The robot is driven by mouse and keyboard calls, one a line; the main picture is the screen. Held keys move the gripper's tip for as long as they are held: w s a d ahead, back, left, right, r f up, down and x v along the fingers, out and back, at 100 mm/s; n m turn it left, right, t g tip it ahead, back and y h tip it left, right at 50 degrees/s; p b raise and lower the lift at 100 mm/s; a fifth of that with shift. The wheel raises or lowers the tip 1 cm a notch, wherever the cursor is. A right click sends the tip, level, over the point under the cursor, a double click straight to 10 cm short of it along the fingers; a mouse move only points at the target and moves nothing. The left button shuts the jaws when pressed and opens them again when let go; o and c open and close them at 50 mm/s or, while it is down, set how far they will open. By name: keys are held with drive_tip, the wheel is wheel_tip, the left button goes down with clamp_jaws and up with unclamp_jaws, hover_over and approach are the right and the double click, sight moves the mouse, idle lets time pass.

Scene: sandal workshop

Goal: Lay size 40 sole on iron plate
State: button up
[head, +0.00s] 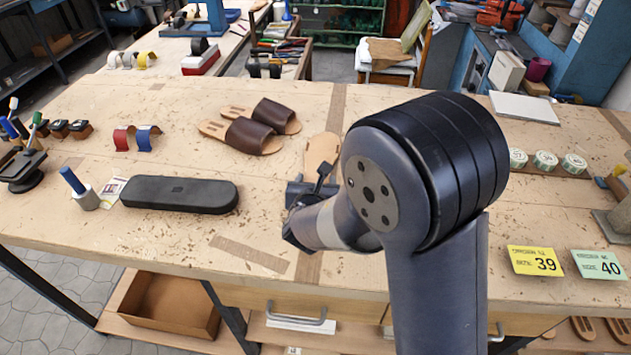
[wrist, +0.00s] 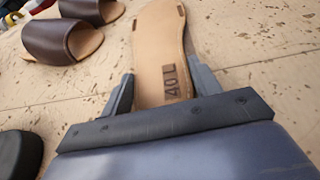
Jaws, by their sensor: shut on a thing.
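A pale flat slab (head: 525,107) lies at the back right.
Two brown-strapped sandals (head: 252,137) lie left of the sole. A black case (head: 180,194) lies at the left front. Yellow "39" (head: 535,261) and green "40" (head: 599,264) cards lie at the right front. Several round tins (head: 545,160) stand right of my arm.

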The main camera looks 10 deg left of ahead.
drive_tip(key=shift+f+b, duration=0.15)
drive_tip(key=shift+b, duration=0.15)
drive_tip(key=o, duration=1.1)
drive_tip(key=shift+c, duration=0.2)
drive_tip(key=shift+r+p, duration=0.2)
drive_tip(key=shift+p, duration=0.1)
